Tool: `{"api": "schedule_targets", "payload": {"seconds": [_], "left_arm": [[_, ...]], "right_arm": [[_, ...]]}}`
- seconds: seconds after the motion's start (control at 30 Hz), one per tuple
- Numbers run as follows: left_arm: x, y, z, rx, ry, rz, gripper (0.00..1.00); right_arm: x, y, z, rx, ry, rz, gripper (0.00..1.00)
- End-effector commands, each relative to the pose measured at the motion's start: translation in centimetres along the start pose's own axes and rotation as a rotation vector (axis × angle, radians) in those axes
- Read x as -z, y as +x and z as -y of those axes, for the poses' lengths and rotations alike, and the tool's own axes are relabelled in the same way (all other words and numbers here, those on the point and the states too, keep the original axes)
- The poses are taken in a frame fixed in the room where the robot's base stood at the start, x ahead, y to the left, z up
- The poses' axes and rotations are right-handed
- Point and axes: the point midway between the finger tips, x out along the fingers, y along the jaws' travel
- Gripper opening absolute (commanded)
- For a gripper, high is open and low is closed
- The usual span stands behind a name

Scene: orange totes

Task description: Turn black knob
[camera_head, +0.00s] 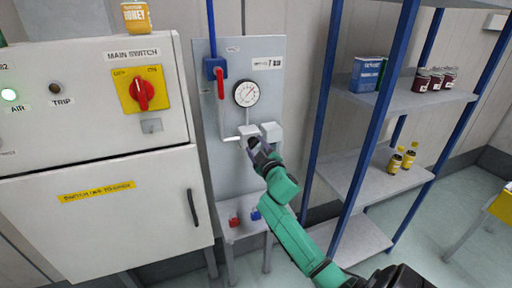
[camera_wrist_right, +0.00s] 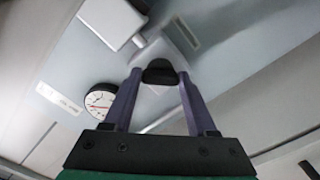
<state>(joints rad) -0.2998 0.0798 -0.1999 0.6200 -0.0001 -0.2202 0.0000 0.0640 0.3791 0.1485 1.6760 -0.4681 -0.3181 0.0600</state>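The black knob (camera_wrist_right: 160,72) shows in the wrist view between the two fingertips of my right gripper (camera_wrist_right: 160,84), on the underside of a pale grey block. The fingers sit one on each side of it, and it fills the space between them. In the head view my right gripper (camera_head: 252,145) reaches up to the light grey regulator block (camera_head: 248,131) on the grey panel, and hides the knob there. My left gripper is out of view.
A round gauge (camera_head: 246,93) sits above the regulator, and a red lever valve (camera_head: 220,82) is to its left. The cabinet with the red main switch (camera_head: 143,92) stands left. A blue-post shelf (camera_head: 372,160) stands close on the right of my arm.

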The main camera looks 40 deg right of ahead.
Motion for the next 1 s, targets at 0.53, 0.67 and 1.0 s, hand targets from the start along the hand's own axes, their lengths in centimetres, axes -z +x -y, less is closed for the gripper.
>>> {"api": "schedule_targets", "payload": {"seconds": [0.53, 0.67, 1.0], "left_arm": [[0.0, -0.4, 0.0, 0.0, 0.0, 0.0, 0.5], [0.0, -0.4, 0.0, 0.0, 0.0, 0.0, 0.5], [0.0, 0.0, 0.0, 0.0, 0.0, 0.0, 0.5]], "right_arm": [[0.0, 0.0, 0.0, 0.0, 0.158, 0.0, 0.88], [0.0, 0.0, 0.0, 0.0, 0.158, 0.0, 0.88], [-0.2, -1.7, 0.2, 0.001, 0.157, 0.0, 0.88]]}}
